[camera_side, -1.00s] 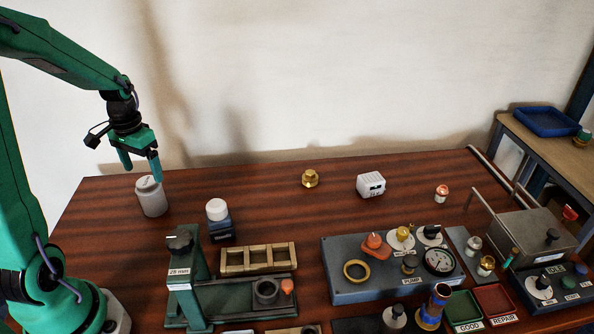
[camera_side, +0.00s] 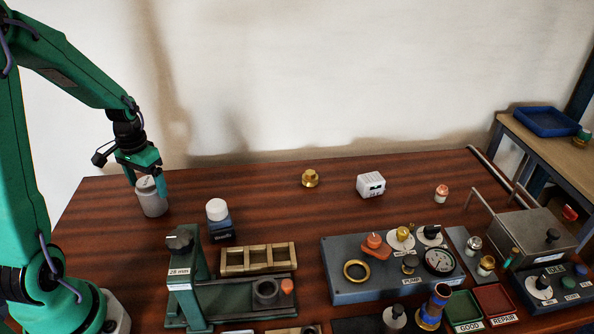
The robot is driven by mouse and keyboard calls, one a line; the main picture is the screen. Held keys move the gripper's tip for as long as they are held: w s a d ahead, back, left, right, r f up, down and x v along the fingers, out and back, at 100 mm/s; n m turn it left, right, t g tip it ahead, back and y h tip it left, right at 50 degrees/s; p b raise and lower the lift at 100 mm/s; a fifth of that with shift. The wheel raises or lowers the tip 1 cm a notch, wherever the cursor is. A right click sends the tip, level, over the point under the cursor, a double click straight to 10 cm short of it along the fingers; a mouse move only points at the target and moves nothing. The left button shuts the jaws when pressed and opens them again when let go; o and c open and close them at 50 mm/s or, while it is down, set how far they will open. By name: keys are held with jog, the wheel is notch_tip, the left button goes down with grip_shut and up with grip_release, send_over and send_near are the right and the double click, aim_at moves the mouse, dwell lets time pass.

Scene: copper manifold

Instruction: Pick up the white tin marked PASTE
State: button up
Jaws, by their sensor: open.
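A white-grey cylindrical tin (camera_side: 152,202) stands upright at the left back of the table. Any lettering on it is too small to read. My gripper (camera_side: 148,188) is over the tin, pointing down and open. Its two green fingers reach down on either side of the tin's upper part. I cannot tell whether either finger touches it.
A dark blue bottle with a white cap (camera_side: 218,220) stands to the right of the tin. A green stand marked 28 mm (camera_side: 181,275) and a wooden tray (camera_side: 223,262) are nearer the front.

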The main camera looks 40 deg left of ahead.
jog(key=shift+f, duration=1.55)
jog(key=c, duration=1.3)
